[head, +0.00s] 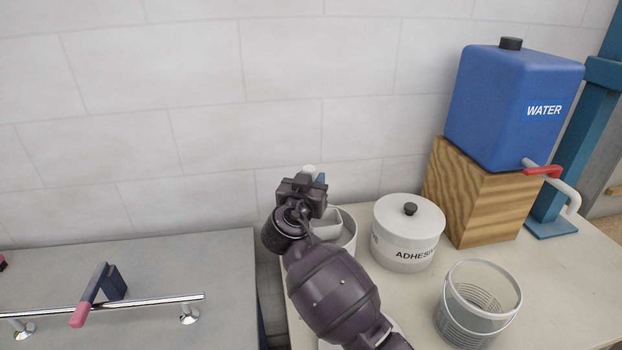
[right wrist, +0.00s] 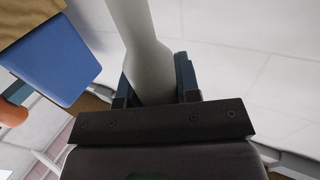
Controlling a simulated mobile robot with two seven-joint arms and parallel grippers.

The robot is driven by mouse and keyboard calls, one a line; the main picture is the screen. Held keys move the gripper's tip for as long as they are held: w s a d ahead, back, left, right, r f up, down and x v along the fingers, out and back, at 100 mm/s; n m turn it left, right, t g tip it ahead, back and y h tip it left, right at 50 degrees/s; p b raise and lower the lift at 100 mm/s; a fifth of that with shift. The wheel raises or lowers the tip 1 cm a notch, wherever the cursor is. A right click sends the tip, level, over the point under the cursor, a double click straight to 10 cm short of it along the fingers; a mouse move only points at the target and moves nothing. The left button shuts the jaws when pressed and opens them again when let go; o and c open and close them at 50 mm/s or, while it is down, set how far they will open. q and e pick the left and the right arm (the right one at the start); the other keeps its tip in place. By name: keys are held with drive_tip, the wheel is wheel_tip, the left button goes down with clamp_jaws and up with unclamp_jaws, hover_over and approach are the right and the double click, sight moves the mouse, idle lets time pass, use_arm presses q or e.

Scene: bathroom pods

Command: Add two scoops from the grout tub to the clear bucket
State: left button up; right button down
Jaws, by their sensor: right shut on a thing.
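My right gripper (head: 312,181) is above a white open tub (head: 347,240), which my arm partly hides; its label is not visible, so I cannot read whether it is the grout tub. In the right wrist view the gripper (right wrist: 158,85) is shut on a pale grey handle (right wrist: 142,45), apparently the scoop's. The clear bucket (head: 460,318), ribbed or ringed with a pale rim, stands upright at the right front of the bench, apart from the gripper. My left gripper is out of view.
A lidded white tub marked ADHESIVE (head: 408,250) stands between the open tub and the bucket. A blue WATER tank (head: 505,110) with a red-handled tap sits on a wooden block (head: 470,200) behind. A chrome rail (head: 150,302) and a pink-tipped dark tool lie left. A tiled wall is close behind.

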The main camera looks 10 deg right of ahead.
drive_tip(key=f+b, duration=0.2)
drive_tip(key=f, duration=0.1)
drive_tip(key=f+b, duration=0.1)
drive_tip(key=shift+s+f, duration=0.25)
drive_tip(key=shift+f, duration=0.35)
drive_tip(key=shift+w+d+f+b, duration=0.1)
drive_tip(key=shift+w+f+b, duration=0.2)
drive_tip(key=shift+b, duration=0.1)
drive_tip(key=shift+d, duration=0.1)
drive_tip(key=shift+s+r, duration=0.1)
drive_tip(key=shift+r, duration=0.1)
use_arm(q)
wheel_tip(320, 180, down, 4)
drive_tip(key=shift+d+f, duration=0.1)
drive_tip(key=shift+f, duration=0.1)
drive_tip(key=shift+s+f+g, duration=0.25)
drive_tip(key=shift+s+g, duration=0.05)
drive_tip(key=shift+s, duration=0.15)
use_arm(e)
drive_tip(key=shift+a+r, duration=0.2)
drive_tip(key=shift+a, duration=0.05)
